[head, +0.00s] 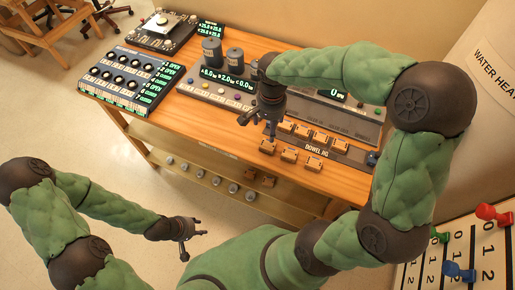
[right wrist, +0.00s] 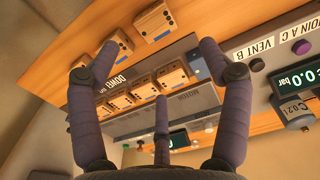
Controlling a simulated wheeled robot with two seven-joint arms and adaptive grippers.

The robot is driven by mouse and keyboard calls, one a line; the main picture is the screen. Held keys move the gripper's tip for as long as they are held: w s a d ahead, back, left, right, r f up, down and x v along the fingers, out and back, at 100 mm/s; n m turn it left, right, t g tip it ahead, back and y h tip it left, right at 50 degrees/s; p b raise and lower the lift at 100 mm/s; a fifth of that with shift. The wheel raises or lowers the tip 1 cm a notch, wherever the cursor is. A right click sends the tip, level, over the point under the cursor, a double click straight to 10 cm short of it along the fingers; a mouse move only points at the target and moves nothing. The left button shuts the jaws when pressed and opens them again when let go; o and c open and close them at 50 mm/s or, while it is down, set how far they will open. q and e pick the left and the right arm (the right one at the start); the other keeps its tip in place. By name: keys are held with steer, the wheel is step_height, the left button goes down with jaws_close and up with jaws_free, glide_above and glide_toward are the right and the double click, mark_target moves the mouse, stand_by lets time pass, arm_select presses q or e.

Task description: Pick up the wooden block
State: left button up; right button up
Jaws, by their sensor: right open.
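Several small wooden blocks are on the wooden bench. Three lie loose in a front row, the leftmost block (head: 267,147), a middle block (head: 289,155) and a right block (head: 313,164). More blocks (head: 303,132) stand in a row behind, by the grey strip marked DOWEL JIG (head: 350,152). My right gripper (head: 257,125) is open and empty, above and just behind the leftmost block. In the right wrist view its spread fingers (right wrist: 160,58) frame the jig, with a loose block (right wrist: 152,22) beyond them and another partly behind the left finger. My left gripper (head: 195,244) is open and empty, low in front of the bench.
Two grey cylinders (head: 234,61) and a panel with green readouts (head: 225,82) stand behind my right gripper. A switch box (head: 130,78) fills the bench's left end. A lower shelf (head: 200,175) carries knobs. A board with coloured pegs (head: 465,250) is at lower right.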

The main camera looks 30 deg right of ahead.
steer(key=b, duration=0.1)
glide_above(268, 143)
step_height(268, 143, down, 5)
steer(key=shift+d+f, duration=0.1)
steer(key=shift+d, duration=0.05)
step_height(268, 143, down, 4)
steer(key=shift+s+f+b, duration=0.1)
steer(key=shift+f+b, duration=0.05)
steer(key=shift+b, duration=1.05)
steer(key=shift+f, duration=0.5)
steer(key=shift+r, duration=0.1)
steer(key=c, duration=1.2)
